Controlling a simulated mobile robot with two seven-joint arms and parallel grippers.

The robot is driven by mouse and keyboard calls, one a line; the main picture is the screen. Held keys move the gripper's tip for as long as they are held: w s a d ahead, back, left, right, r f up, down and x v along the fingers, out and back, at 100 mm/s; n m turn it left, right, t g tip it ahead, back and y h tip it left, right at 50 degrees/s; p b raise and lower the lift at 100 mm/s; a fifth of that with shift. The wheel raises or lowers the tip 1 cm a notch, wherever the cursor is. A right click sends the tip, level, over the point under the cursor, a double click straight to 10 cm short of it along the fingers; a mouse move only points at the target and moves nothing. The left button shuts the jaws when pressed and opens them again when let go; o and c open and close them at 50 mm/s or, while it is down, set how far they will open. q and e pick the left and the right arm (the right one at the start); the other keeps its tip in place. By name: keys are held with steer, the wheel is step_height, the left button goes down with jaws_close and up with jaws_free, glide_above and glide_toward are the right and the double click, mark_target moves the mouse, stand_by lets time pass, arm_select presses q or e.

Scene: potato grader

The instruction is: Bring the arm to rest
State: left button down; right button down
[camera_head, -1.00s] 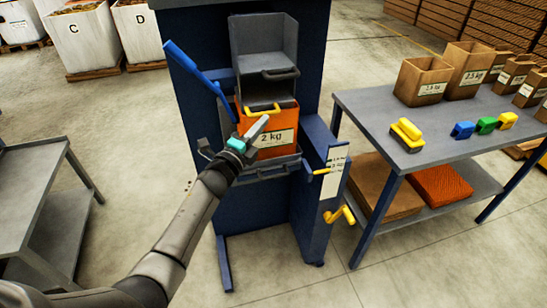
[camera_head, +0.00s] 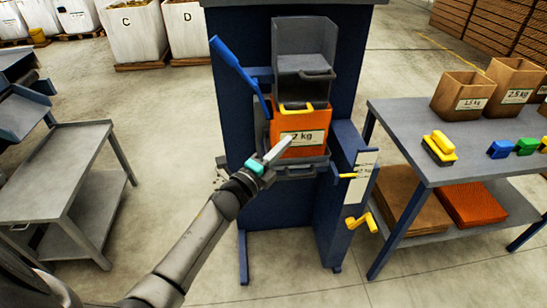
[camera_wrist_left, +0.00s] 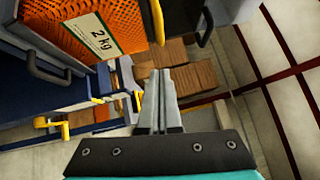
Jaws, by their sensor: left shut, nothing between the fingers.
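My left arm comes in from the lower left in the head view, with a teal band behind the gripper. My left gripper (camera_head: 284,145) is shut and empty, its fingers pointing up and right. In the head view it overlaps the orange 2 kg bag (camera_head: 308,123), which sits in the blue grader machine (camera_head: 240,185) below a grey hopper (camera_head: 304,50). In the left wrist view the shut fingers (camera_wrist_left: 160,80) point away from the camera, with the bag (camera_wrist_left: 100,22) at upper left, apart from them. My right gripper is not in view.
A grey cart (camera_head: 60,165) stands at left. A table (camera_head: 420,125) at right holds paper bags (camera_head: 465,97), a yellow-handled brush (camera_head: 440,146) and coloured blocks (camera_head: 500,149). A blue lever (camera_head: 238,70) and yellow handles (camera_head: 361,221) stick out from the machine. Open floor lies in front.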

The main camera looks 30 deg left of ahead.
arm_select(q)
steer(key=s+f+n+g+y, duration=0.1)
steer(key=s+f+n+g, duration=0.25)
steer(key=s+f, duration=0.55)
steer(key=s+f+n+g+y, duration=0.2)
steer(key=s+f+n, duration=0.25)
steer(key=f, duration=0.75)
steer(key=s+f+n+g+y, duration=0.1)
steer(key=s+f+n+g, duration=0.25)
steer(key=s+f, duration=0.55)
steer(key=s+d+f+n+g, duration=0.1)
steer(key=s+f+n+g, duration=0.1)
steer(key=s+f, duration=0.3)
steer(key=s+d+f+n+g, duration=0.2)
steer(key=s+f+n+g, duration=0.1)
steer(key=s, duration=1)
steer(key=s+d+f+n+g, duration=0.2)
steer(key=s+f+g, duration=0.2)
steer(key=s+f, duration=0.4)
steer(key=shift+s+d+n, duration=0.15)
steer(key=shift+s+n, duration=0.2)
steer(key=shift+s, duration=0.6)
steer(key=shift+w+f, duration=0.1)
